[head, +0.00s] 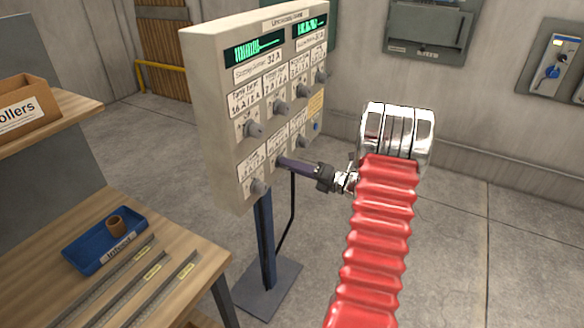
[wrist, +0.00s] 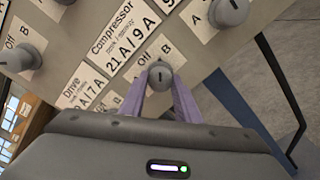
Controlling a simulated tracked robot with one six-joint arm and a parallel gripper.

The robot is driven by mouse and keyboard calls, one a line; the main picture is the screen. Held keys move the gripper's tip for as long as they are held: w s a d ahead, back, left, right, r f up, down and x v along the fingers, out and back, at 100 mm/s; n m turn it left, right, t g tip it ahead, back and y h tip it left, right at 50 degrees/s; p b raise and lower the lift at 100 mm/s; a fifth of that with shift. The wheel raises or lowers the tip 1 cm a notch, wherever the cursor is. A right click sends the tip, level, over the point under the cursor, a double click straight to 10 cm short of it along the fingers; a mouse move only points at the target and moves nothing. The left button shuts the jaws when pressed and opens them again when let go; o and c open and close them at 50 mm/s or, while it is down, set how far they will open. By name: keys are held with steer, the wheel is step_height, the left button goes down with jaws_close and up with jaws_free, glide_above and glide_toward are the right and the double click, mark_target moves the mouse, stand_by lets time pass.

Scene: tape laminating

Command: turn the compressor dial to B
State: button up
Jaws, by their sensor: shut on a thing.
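The compressor dial (wrist: 160,73) is a small grey knob on a slanted beige control panel (wrist: 100,10). In the wrist view it sits below the Compressor label (wrist: 120,38), with "Off" printed to its upper left and "B" just above it. A dark mark on its face runs nearly upright in the picture, roughly toward the B. My gripper (wrist: 162,82) has its two purple fingers shut on the dial's sides. In the head view my gripper (head: 283,163) reaches the panel's lower row from the right, and its fingers hide the dial.
Other dials (head: 258,187) sit close around on the panel, which stands on a blue post (head: 266,235). A wooden bench (head: 150,245) with a blue tray (head: 85,252) and metal strips stands at the left. Floor is open at the right.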

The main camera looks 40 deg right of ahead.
steer(key=shift+d, duration=0.1)
steer(key=o, duration=1)
steer(key=shift+o, duration=0.2)
steer(key=v, duration=1.3)
steer(key=shift+s, duration=0.4)
steer(key=shift+d+f, duration=0.1)
steer(key=shift+f, duration=0.05)
